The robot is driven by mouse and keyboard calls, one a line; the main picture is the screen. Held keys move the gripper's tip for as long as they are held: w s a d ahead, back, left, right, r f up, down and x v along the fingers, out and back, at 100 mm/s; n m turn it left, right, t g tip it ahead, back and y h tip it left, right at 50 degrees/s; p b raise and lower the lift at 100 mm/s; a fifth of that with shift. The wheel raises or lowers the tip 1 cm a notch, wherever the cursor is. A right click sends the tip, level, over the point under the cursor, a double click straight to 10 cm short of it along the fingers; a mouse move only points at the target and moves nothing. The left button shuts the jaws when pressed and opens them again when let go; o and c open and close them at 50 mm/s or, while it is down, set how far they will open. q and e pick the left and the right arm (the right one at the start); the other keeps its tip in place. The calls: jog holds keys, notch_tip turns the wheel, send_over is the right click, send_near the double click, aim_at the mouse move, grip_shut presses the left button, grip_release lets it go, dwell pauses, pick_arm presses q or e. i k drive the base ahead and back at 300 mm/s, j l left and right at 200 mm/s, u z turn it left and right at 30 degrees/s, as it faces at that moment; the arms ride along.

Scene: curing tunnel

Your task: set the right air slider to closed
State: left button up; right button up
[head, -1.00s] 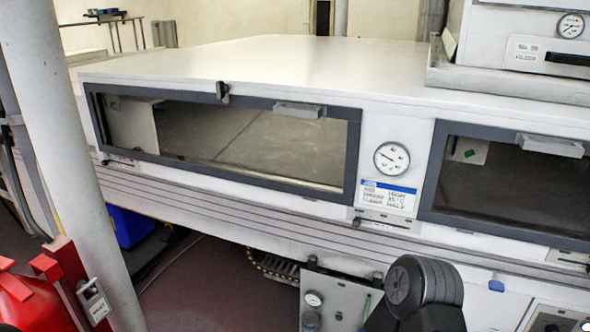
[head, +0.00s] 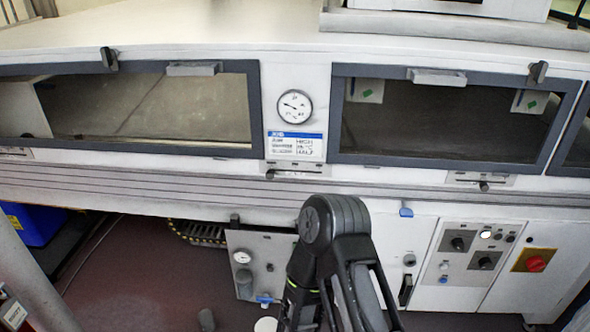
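Three slider plates with dark knobs sit below the tunnel windows in the head view. The right air slider (head: 483,180) is under the right window, its knob near the middle of its slot. The middle slider (head: 296,169) is under the gauge, its knob at the left end. A left slider (head: 16,152) shows at the left edge. Its markings are too small to read. A dark arm link of mine stands in the lower middle, in front of the tunnel's lower panels. Neither of my grippers is in view.
The right window (head: 445,115) has a grey handle and a black latch. A dial gauge (head: 295,106) sits above a blue-and-white label card (head: 297,146). Below are a control panel (head: 470,252), a red knob (head: 536,264) and a grey valve panel (head: 262,262). The space before the right slider is clear.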

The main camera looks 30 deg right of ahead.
aim_at(484, 186)
jog(key=z, duration=2.25)
